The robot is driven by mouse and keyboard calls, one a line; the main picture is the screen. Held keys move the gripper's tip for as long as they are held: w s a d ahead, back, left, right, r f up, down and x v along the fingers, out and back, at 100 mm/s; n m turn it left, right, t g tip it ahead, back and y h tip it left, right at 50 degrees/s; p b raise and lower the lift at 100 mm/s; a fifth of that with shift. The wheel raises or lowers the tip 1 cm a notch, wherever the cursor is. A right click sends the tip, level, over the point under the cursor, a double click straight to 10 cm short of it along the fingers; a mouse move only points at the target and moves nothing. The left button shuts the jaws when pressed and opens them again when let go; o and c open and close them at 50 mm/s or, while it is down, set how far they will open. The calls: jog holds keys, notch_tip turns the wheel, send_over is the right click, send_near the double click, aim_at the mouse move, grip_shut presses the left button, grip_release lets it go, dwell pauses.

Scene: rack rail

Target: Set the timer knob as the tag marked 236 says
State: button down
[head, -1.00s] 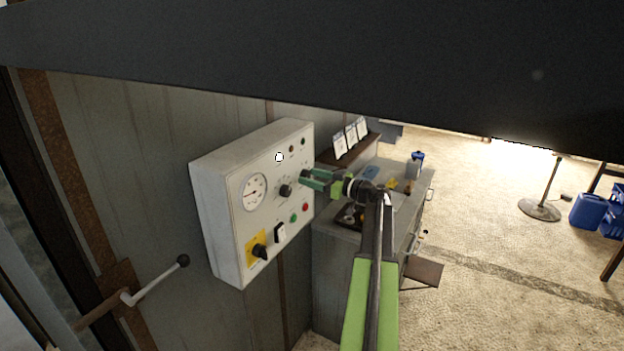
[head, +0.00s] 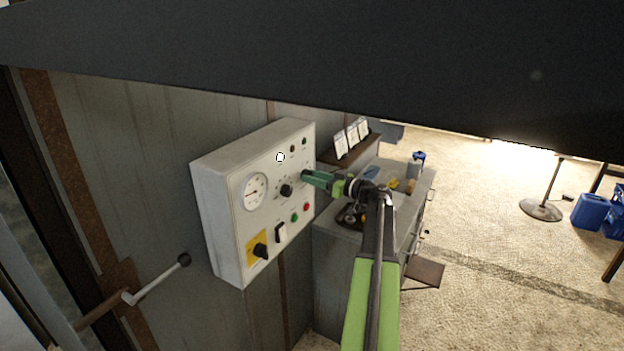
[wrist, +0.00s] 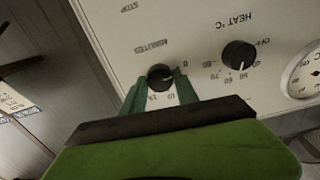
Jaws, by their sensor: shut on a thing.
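The timer knob (wrist: 160,77) is a small black knob on the white control panel (head: 222,200), marked MINUTES, with a dial showing 0, 10 and 15 upside down in the wrist view. My gripper (wrist: 161,84) has its green fingers on either side of it, shut on the knob. In the head view my gripper (head: 308,176) reaches the panel's right part and mostly hides the knob. White tags (head: 341,145) stand on a dark shelf behind the panel; their writing is too small to read, so I cannot tell which is 236.
The black HEAT knob (wrist: 238,55) is beside the timer knob, near a round gauge (head: 254,192). Below are a rocker switch (head: 280,233), green and red buttons, and a yellow-backed rotary switch (head: 260,250). A grey cabinet (head: 340,265) with small items stands behind my arm.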

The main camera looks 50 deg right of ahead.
jog(key=shift+m, duration=3.9)
jog(key=c, duration=0.9)
grip_release()
jog(key=shift+s, duration=0.15)
jog(key=v, duration=1.7)
jog(key=shift+s, duration=0.1)
